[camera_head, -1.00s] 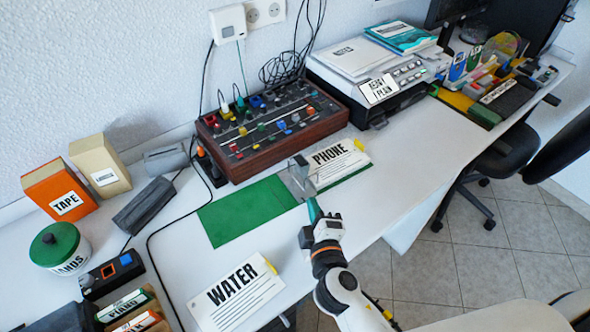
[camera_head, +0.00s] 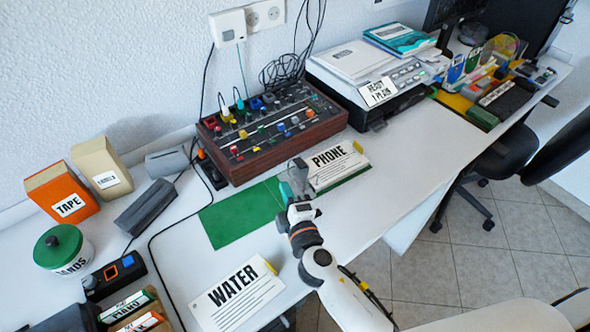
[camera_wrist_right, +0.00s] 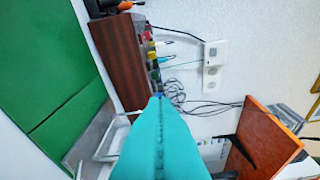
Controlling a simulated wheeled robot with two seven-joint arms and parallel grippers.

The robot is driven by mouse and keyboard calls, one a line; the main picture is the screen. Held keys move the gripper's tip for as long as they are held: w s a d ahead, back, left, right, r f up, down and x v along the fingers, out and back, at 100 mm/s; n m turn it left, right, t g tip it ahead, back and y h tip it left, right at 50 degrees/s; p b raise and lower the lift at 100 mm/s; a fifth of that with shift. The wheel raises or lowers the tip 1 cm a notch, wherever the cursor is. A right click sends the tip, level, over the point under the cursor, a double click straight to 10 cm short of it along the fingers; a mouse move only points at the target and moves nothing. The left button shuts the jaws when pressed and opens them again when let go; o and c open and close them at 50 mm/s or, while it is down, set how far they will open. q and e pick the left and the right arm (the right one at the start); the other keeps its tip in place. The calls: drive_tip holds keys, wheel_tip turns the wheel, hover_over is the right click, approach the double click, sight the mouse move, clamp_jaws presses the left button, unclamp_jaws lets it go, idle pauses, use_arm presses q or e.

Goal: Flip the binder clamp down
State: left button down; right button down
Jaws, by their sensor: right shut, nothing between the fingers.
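The green board (camera_head: 230,218) lies flat on the white desk. A grey, partly see-through binder clamp (camera_head: 299,170) stands up at its right part, beside the PHONE card; in the right wrist view the grey clamp (camera_wrist_right: 88,145) shows at the board's edge with a pale wire-like handle (camera_wrist_right: 112,142) beside it. My right gripper (camera_head: 287,190) is at the near side of the clamp, its teal fingers together and empty. The closed fingers (camera_wrist_right: 158,115) hide part of the clamp area in the wrist view; contact cannot be told. My left gripper is not in view.
A wood-sided mixer (camera_head: 270,148) sits just behind the board. A WATER card (camera_head: 238,293) lies in front. A black cable runs along the board's left.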

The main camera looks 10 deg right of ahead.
sight(299, 171)
drive_tip(key=w, duration=0.2)
drive_tip(key=w+d, duration=0.2)
drive_tip(key=w, duration=0.1)
drive_tip(key=shift+w+d+f+p, duration=0.2)
drive_tip(key=shift+w+f+p, duration=0.15)
drive_tip(key=shift+p, duration=0.05)
drive_tip(key=shift+w+d+f, duration=0.1)
drive_tip(key=shift+w+d, duration=0.05)
drive_tip(key=shift+d, duration=0.4)
